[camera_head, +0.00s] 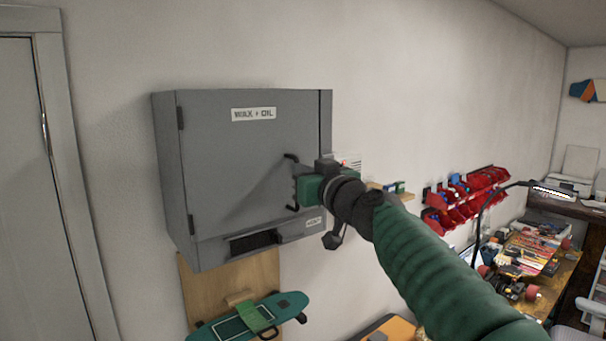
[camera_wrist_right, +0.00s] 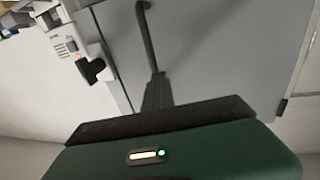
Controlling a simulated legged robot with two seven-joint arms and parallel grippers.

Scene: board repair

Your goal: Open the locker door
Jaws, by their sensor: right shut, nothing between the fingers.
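A grey wall locker (camera_head: 230,160) labelled "WAX + OIL" hangs on the wall in the head view. Its door looks closed, with hinges on the left side. A black bar handle (camera_head: 292,160) stands on the right part of the door, and it also shows in the right wrist view (camera_wrist_right: 148,40). My right gripper (camera_head: 296,190) is at the handle's lower part, partly hiding it. It is shut with nothing between its fingers. In the wrist view the dark finger tip lies close to the handle's line; whether they touch I cannot tell. My left gripper is not in view.
Red bins (camera_head: 462,203) are on the wall to the right, above a cluttered workbench (camera_head: 552,285). A door frame (camera_head: 68,170) stands at the left. Bare wall separates it from the locker.

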